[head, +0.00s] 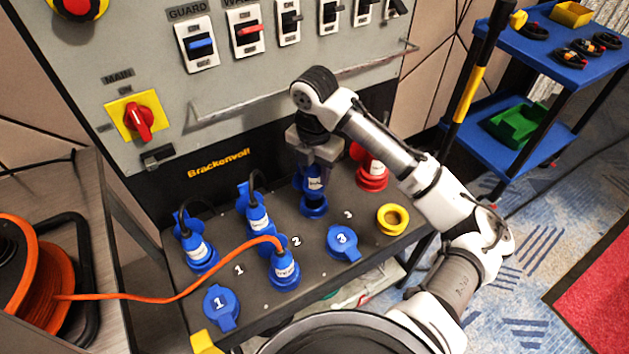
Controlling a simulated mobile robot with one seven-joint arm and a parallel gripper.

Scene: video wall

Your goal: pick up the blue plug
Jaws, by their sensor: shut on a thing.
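My gripper (314,162) points down over the back of the dark panel, shut on a blue plug (314,182) with a white label. The plug is upright, directly above a blue socket base (314,208); I cannot tell whether it is still seated in it. Other blue plugs with white labels stand at the left (198,248), at the middle (258,218) and in front with an orange cable (285,268). My fingers hide the top of the held plug.
Blue socket lids (222,306) and (344,241) lie in front, marked 1 and 3. A red connector (372,172) and a yellow ring socket (392,218) are close on the right. A metal rail (245,105) runs behind. An orange cable reel (35,270) stands left.

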